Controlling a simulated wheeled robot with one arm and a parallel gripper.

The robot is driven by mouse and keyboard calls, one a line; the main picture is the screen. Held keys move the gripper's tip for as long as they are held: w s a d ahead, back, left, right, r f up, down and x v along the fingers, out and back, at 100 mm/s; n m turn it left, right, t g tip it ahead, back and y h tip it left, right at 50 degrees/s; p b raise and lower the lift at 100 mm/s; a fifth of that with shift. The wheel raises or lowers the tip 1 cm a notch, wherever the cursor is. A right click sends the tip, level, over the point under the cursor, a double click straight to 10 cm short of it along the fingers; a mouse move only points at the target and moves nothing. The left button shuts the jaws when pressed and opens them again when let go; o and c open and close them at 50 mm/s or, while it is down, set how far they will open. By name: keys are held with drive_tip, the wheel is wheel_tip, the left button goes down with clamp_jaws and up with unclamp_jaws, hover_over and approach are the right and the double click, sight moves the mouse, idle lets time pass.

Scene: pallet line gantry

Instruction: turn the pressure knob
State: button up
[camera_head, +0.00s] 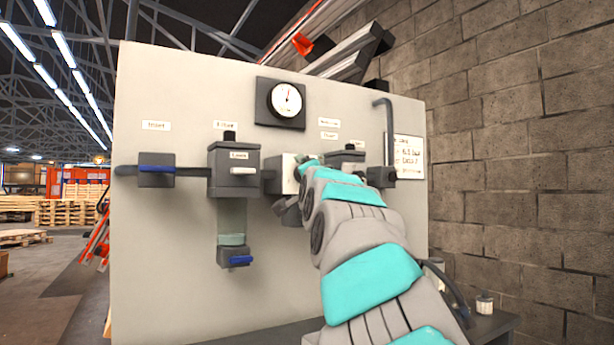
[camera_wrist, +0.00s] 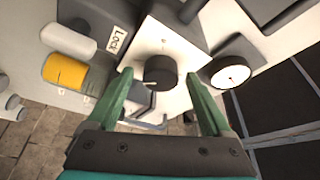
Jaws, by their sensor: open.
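The pressure knob (camera_wrist: 160,72) is a dark round knob on a pale square block (camera_wrist: 185,62), seen in the wrist view between the two green fingers. My gripper (camera_wrist: 161,80) is open, with one finger on each side of the knob in the picture; I cannot tell whether either finger touches it. In the head view the pale block (camera_head: 285,174) shows in part on the panel, right of the filter unit. The knob and my fingers are hidden there behind my arm.
A pressure gauge (camera_head: 286,100) sits high on the grey panel (camera_head: 165,95). The filter unit (camera_head: 234,170) and the blue-handled inlet valve (camera_head: 156,170) are to the left. A pipe (camera_head: 388,135) runs at the right. A brick wall (camera_head: 500,150) stands beyond.

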drive_tip(key=shift+s, duration=0.1)
drive_tip(key=b+v, duration=0.4)
drive_tip(key=v, duration=0.3)
drive_tip(key=shift+s, duration=0.3)
drive_tip(key=shift+d+f, duration=0.1)
